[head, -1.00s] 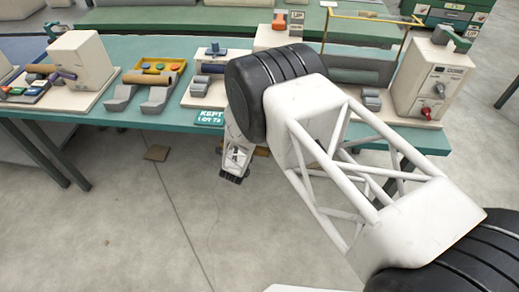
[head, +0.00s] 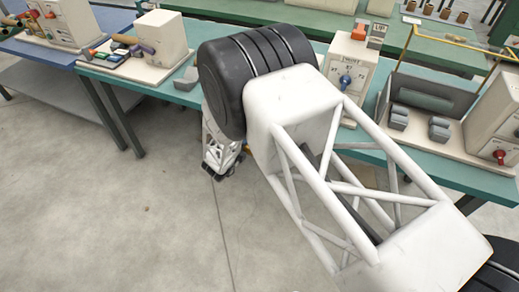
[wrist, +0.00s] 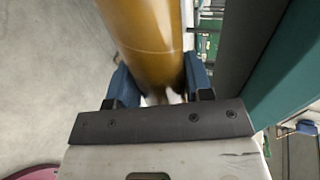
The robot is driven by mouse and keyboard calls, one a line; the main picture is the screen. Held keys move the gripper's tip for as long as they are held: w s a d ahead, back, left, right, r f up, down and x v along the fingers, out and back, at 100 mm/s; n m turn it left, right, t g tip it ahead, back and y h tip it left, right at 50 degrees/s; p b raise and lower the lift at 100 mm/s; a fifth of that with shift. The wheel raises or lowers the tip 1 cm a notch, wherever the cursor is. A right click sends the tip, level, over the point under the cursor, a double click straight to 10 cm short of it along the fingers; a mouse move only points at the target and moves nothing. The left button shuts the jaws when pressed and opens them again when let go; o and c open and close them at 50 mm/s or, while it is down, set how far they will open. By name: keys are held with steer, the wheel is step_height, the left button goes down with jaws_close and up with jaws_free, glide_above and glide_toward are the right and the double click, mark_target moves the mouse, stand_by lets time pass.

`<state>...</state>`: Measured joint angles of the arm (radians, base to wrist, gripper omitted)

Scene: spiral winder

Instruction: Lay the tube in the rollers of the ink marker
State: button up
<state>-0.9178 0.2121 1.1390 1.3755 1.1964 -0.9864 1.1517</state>
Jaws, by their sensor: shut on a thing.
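In the wrist view an amber-brown tube (wrist: 150,40) runs away from between the blue fingers of my gripper (wrist: 156,88). The gripper is shut on it; its far end is out of frame. In the head view my gripper (head: 213,172) hangs down in front of the bench, over the floor; the tube is hidden there or too small to tell. A pale machine with a brown bar, a purple-grey cylinder and coloured pieces (head: 160,38) stands on the bench at upper left. I cannot tell for certain whether it is the ink marker.
The green bench (head: 180,95) crosses behind my arm; a bench edge (wrist: 275,85) is close right of the tube in the wrist view. A machine with a blue knob (head: 350,70) and a pale machine with a red knob (head: 495,120) stand at right. The floor in front is clear.

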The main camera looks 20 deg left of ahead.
steer(key=w+a+r+n+y, duration=0.1)
steer(key=a+r+n+y, duration=0.15)
steer(key=a+r, duration=1.95)
steer(key=w+d+r, duration=0.3)
steer(key=w+d, duration=0.4)
steer(key=d, duration=0.3)
steer(key=w+d+r+m+h, duration=0.1)
steer(key=w+d+r, duration=0.2)
steer(key=w+d, duration=0.5)
steer(key=w+d+r, duration=0.4)
steer(key=w+d, duration=0.3)
steer(key=d, duration=0.6)
steer(key=shift+w+d+m, duration=0.15)
steer(key=shift+d+m, duration=0.05)
steer(key=shift+m, duration=0.15)
steer(key=shift+f, duration=0.1)
steer(key=shift+f, duration=4.75)
